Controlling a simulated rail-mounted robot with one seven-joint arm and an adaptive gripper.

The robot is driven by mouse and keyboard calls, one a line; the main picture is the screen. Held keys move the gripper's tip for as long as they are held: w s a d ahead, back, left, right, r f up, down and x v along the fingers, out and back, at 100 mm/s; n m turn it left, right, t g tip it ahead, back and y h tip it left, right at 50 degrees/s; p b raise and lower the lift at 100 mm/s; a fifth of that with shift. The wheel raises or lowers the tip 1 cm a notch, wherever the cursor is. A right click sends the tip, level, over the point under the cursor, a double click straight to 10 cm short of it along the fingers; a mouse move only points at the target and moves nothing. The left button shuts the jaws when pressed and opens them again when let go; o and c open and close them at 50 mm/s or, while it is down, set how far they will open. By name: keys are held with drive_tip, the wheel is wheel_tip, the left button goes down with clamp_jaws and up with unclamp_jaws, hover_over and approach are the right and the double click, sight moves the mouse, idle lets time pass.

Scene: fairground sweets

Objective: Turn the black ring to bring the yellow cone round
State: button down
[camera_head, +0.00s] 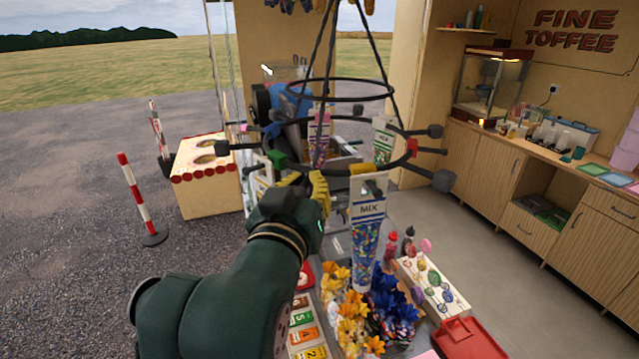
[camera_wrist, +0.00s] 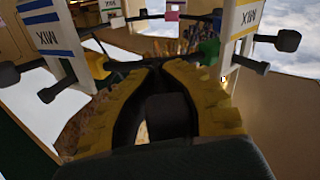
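The black ring (camera_head: 340,172) hangs on dark rods and carries knobbed spokes, coloured clips and clear sweet cones. The front cone (camera_head: 365,225) has a blue-striped MIX label and a yellow clip; in the wrist view its label (camera_wrist: 47,35) is at left. A cone with a yellow-striped MIX label (camera_wrist: 243,30) is at right in the wrist view, beside a green clip; in the head view it (camera_head: 261,170) is mostly hidden behind my gripper. My gripper (camera_head: 319,187) has yellow fingers closed around a spoke of the ring, with its black knob (camera_wrist: 168,115) between them.
Blue and orange flowers (camera_head: 390,300) stand below the ring, beside a tray of lollipops (camera_head: 432,285) and a red box (camera_head: 468,340). More spoke knobs (camera_head: 443,181) stick out to the right. A counter (camera_head: 500,150) runs along the right wall.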

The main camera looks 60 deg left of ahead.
drive_tip(key=c, duration=1.1)
unclamp_jaws()
